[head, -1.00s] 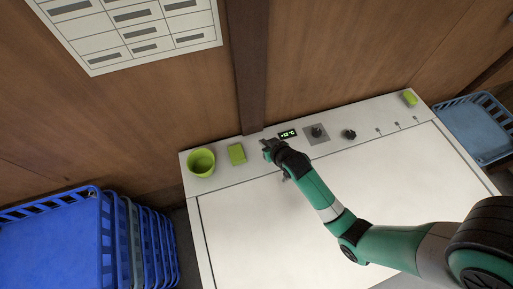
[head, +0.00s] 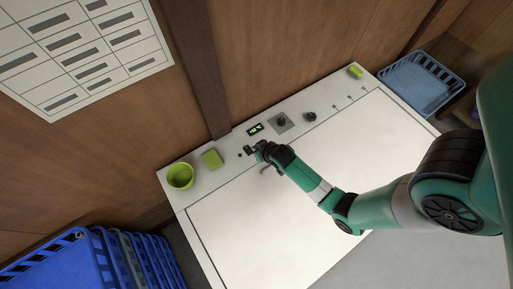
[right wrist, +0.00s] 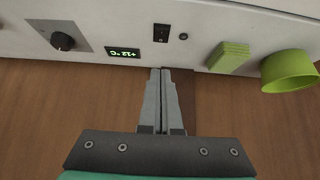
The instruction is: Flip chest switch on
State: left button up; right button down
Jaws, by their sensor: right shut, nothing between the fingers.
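The chest is a white cabinet (head: 225,213) with a control strip along its back edge. Its switch, a black rocker (right wrist: 161,33), sits on the strip between a green-lit display (right wrist: 123,52) and a small dark round part (right wrist: 183,36). I cannot tell the rocker's position for sure. My right gripper (right wrist: 160,72) is shut and empty. In the right wrist view its fingertips point at the switch, with a gap in the picture between them. In the head view the right gripper (head: 257,149) is at the strip, just below the display (head: 255,129). My left gripper is not in view.
A green cup (head: 180,176) and green sponge (head: 212,159) stand left on the strip. Blue crates (head: 60,265) stand at lower left. A wooden wall is behind.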

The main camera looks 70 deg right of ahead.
jog(key=b, duration=0.5)
send_over(248, 150)
jog(key=s+a, duration=0.1)
jog(key=s, duration=0.1)
notch_tip(248, 150, down, 7)
jog(key=shift+w+r, duration=0.15)
jog(key=shift+s+a+f, duration=0.1)
jog(key=shift+s+f, duration=0.05)
jog(key=shift+f, duration=0.4)
jog(key=shift+s+a+f, duration=0.1)
jog(key=shift+f, duration=0.4)
pick_arm(q)
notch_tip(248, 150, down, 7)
jog(key=shift+b, duration=0.3)
pick_arm(e)
jog(key=shift+f, duration=0.4)
